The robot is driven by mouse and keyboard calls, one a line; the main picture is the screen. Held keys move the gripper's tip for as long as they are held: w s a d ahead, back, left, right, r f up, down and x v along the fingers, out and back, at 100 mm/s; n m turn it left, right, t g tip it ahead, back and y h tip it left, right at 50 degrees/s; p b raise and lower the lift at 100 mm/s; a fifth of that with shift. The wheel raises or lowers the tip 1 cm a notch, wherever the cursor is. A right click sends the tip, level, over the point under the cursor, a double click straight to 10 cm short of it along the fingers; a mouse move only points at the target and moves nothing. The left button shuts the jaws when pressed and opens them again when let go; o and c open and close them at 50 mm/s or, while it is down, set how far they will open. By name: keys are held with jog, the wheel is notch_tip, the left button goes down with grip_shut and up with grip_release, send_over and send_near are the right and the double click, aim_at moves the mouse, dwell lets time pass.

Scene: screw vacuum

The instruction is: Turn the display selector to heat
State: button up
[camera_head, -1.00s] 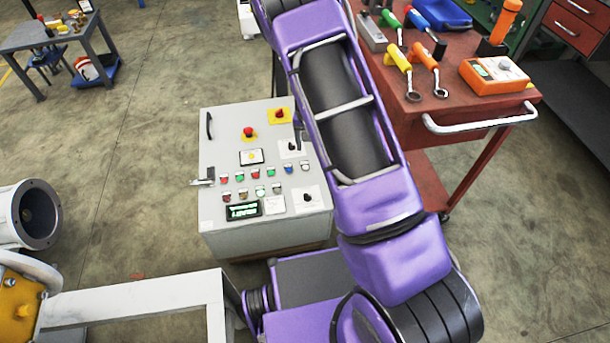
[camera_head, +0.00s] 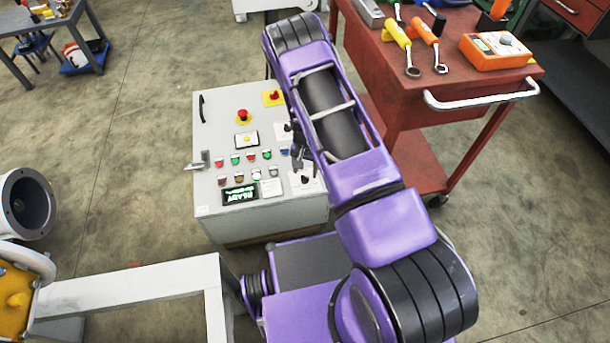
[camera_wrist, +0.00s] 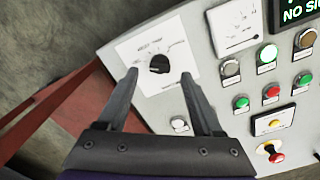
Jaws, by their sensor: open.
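The selector knob (camera_wrist: 159,63) is black and round, on a white printed plate (camera_wrist: 134,46) in the wrist view. Its label is too blurred to read, and I cannot tell which mark it points to. In the head view this knob (camera_head: 305,179) sits at the panel's lower right. My gripper (camera_wrist: 160,77) is open, with its two dark fingertips apart on either side of the knob in the wrist view. I cannot tell whether they touch it. In the head view my gripper (camera_head: 300,158) is small and dark, over the panel's right side.
The grey control box (camera_head: 220,122) carries several coloured buttons, a green-lit display (camera_head: 240,195), a red emergency stop (camera_head: 243,116) and a lever handle (camera_head: 198,163). A red tool cart (camera_head: 385,75) stands close on the right. A white frame (camera_head: 130,290) is at lower left.

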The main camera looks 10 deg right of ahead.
aim_at(305, 179)
jog(key=shift+f, duration=1.25)
grip_shut()
